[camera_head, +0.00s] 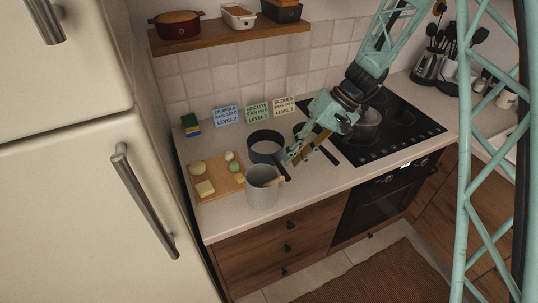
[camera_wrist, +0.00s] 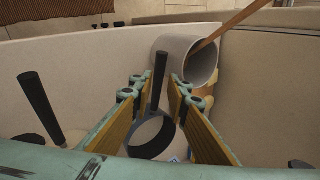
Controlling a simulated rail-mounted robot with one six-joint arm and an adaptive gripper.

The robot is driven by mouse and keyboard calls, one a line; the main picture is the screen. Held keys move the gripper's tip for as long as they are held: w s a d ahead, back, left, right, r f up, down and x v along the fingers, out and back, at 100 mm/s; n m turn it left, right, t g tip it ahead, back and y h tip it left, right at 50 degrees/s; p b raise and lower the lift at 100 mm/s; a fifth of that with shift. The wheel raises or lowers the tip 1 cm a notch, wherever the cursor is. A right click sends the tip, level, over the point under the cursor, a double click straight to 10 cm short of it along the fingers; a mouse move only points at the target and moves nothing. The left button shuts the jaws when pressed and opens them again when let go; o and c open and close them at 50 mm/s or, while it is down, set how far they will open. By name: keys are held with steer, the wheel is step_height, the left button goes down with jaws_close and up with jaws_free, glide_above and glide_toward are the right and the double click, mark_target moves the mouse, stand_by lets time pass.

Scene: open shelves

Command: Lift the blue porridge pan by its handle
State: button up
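A small dark pan (camera_head: 265,146) stands on the counter left of the hob, and its black handle (camera_head: 284,173) points toward the front. In this view its wall looks dark grey-blue. In the wrist view the pan (camera_wrist: 152,138) lies low in the middle, with the handle (camera_wrist: 160,76) pointing up the picture. My gripper (camera_head: 291,160) is over the counter close beside the handle. In the wrist view its ochre-padded fingers (camera_wrist: 155,85) are apart, and the handle shows in the gap between them. Whether they touch it I cannot tell.
A pale pot (camera_head: 262,192) with a wooden spoon stands close in front of the pan. A board (camera_head: 212,187) with food lies left. Another black handle (camera_head: 328,155) sticks out right of my gripper. The hob (camera_head: 400,130) is right; recipe cards (camera_head: 257,111) stand behind.

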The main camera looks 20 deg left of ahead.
steer(key=shift+x, duration=2.6)
steer(key=shift+c, duration=0.7)
jaws_close()
